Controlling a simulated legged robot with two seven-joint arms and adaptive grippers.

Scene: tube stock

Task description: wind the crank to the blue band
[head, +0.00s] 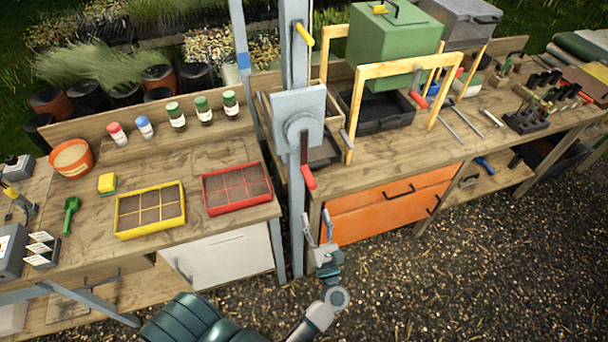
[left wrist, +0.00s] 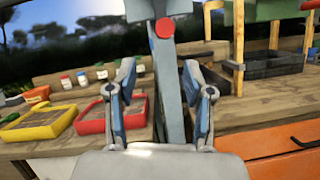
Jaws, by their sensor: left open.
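The crank's dark arm hangs down from a round hub (head: 302,128) on a grey plate (head: 285,101) fixed to the upright post. Its red handle (head: 308,178) is at the lower end. In the left wrist view the red handle (left wrist: 163,29) shows end-on, above and between the fingers. My left gripper (head: 319,220) is open and empty, just below the red handle and apart from it. Its two fingers also show in the left wrist view (left wrist: 157,80). A blue band (head: 243,60) shows on the thin slanted post at left. My right gripper is not in view.
A yellow piece (head: 304,34) sticks out high on the post. The left bench holds a yellow tray (head: 123,232) and a red tray (head: 207,209). The right bench has a yellow frame (head: 352,110), a green box (head: 385,50) and an orange drawer (head: 355,215). Gravel in front is clear.

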